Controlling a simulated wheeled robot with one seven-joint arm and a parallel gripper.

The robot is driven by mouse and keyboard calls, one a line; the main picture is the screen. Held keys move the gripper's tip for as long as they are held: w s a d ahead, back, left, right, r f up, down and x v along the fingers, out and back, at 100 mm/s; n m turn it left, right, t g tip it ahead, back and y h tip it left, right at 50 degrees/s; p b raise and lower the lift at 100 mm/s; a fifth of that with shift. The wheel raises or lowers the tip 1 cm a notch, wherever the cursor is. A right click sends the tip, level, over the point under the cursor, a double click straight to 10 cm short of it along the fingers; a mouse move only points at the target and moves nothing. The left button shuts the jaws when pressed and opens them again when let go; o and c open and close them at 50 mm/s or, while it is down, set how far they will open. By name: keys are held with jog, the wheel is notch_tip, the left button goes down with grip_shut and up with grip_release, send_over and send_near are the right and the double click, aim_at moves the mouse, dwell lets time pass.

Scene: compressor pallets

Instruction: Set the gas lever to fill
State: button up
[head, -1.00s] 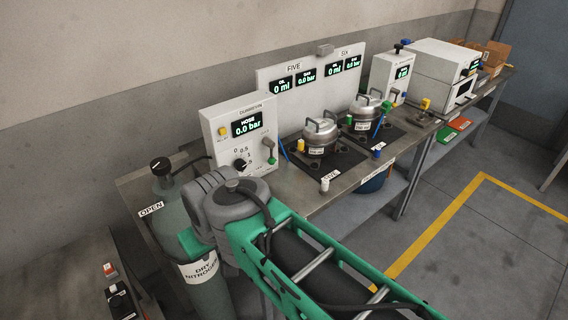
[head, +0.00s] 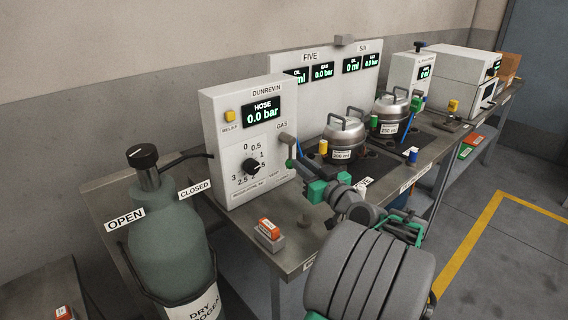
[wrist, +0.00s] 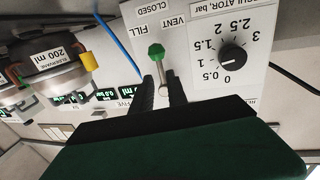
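The gas lever (head: 290,162) is on the right side of the white DUNREVIN panel (head: 236,179), a silver arm with a green knob hanging down from its pivot. In the wrist view, which is upside down, the green knob (wrist: 156,52) points toward the CLOSED label, between FILL (wrist: 139,29) and VENT (wrist: 174,22). My gripper (head: 303,168) is close in front of the lever. In the wrist view its two dark fingers (wrist: 162,95) are apart, one on each side of the lever's silver part. I cannot tell whether they touch it.
The hose display (head: 263,111) reads 0.0 bar. The regulator dial (head: 252,167) is left of the lever. A green nitrogen cylinder (head: 170,240) stands at the left. A small orange-topped block (head: 268,234) lies on the bench front.

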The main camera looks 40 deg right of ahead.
aim_at(291, 155)
jog(key=w, duration=0.4)
jog(key=w+d, duration=0.1)
jog(key=w, duration=0.1)
jog(key=shift+w+r+p, duration=0.1)
jog(key=shift+w+p, duration=0.2)
jog(key=shift+w, duration=0.1)
grip_shut()
dwell(0.9)
